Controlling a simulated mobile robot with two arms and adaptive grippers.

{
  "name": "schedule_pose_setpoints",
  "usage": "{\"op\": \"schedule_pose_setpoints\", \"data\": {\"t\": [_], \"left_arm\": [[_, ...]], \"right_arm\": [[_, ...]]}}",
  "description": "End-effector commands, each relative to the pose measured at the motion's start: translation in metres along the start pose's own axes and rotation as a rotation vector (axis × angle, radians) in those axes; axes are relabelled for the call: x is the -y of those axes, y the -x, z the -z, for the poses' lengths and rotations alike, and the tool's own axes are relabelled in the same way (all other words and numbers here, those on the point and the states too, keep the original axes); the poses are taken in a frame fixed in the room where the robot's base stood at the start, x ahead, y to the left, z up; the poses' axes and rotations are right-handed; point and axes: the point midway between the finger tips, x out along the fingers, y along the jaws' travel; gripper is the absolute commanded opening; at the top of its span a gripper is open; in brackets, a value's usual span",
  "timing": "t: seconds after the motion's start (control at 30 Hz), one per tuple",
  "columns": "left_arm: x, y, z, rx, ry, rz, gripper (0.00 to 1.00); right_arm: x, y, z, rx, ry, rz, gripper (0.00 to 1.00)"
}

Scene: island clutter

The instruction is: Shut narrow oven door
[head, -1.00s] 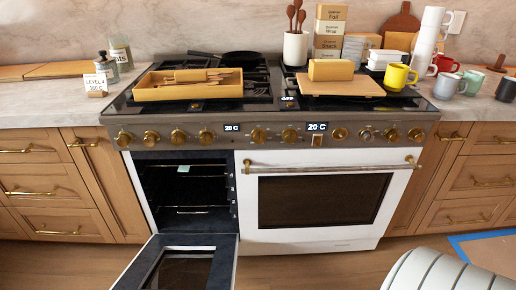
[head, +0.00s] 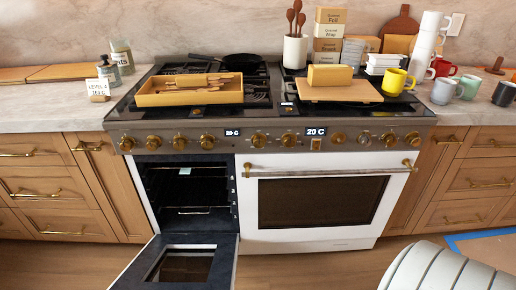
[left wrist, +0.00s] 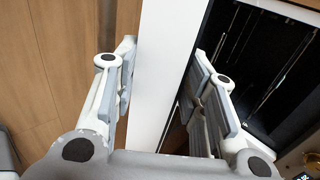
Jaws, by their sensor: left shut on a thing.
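The narrow oven door (head: 224,262) is open at the lower left of the head view, below the dark oven cavity (head: 190,192). Its dark inner face and window show, and its near end is cut off by the frame. In the left wrist view, the fingers of my left gripper (left wrist: 160,88) stand on either side of a white panel, the door (left wrist: 160,65), and are shut on it. The dark oven inside with racks (left wrist: 262,55) shows to the right. Neither gripper shows in the head view.
The wide oven door (head: 400,182) beside it is shut. Wooden cabinets (head: 50,190) flank the stove. A wooden tray (head: 188,98) and a cutting board (head: 335,92) rest on the stovetop. A mat with a blue edge (head: 485,237) lies on the floor at right.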

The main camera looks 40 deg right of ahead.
Motion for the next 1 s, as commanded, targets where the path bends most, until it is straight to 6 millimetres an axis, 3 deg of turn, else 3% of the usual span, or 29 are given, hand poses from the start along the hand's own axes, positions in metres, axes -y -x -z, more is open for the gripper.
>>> {"op": "schedule_pose_setpoints", "data": {"t": [0.03, 0.5, 1.0], "left_arm": [[0.009, 0.002, 0.002, -0.002, -0.001, 0.002, 0.15], [0.011, 0.002, 0.001, -0.002, -0.001, -0.008, 0.15], [0.046, 0.007, 0.002, -0.003, -0.002, -0.066, 0.15]], "right_arm": [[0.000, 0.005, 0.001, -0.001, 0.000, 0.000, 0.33], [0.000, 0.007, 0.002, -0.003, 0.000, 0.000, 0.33], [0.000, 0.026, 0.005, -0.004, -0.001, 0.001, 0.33]]}}
